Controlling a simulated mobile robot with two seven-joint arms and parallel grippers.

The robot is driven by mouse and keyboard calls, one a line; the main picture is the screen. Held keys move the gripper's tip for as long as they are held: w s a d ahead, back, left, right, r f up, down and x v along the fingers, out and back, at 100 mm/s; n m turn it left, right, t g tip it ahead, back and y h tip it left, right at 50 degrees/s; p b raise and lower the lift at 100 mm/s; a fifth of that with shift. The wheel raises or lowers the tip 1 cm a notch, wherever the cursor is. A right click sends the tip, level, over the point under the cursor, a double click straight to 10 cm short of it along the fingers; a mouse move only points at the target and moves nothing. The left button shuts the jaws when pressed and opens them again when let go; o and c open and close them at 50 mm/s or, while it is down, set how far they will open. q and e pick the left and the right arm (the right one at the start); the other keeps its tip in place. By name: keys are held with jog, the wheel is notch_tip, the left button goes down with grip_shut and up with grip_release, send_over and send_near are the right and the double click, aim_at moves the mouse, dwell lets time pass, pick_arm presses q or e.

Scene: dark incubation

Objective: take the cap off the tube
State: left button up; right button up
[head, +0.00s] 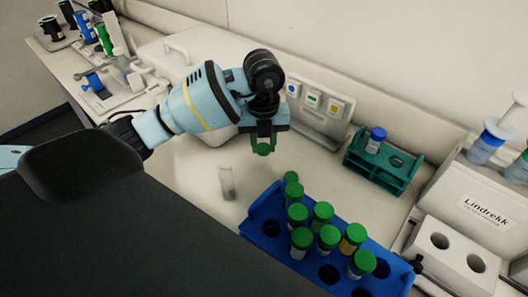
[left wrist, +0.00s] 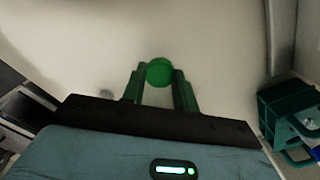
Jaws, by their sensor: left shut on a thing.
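My left gripper (head: 263,143) is shut on a green cap (head: 263,150) and holds it above the bench. In the left wrist view the cap (left wrist: 159,72) sits between the two green fingers (left wrist: 159,88). No tube body shows below the cap. A clear tube (head: 227,183) without a cap is on the white bench, to the left of and below the gripper in the head view, apart from it. It seems to stand upright, with something greyish low inside. It is a small grey spot (left wrist: 106,93) in the left wrist view. My right gripper is not in view.
A teal rack (head: 400,176) with a blue-capped tube is at right, near a white block labelled Lindrekk (head: 477,205). Bare bench surrounds the clear tube.

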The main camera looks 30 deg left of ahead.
aim_at(263, 147)
pick_arm(q)
jog(key=shift+f, duration=1.85)
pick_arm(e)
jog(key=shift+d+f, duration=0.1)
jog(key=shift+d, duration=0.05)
pick_arm(q)
jog(key=shift+f, duration=0.15)
jog(key=o, duration=1.1)
jog(key=shift+r, duration=0.25)
notch_tip(263, 147, up, 12)
jog(key=shift+f+p, duration=0.1)
jog(key=shift+p, duration=0.5)
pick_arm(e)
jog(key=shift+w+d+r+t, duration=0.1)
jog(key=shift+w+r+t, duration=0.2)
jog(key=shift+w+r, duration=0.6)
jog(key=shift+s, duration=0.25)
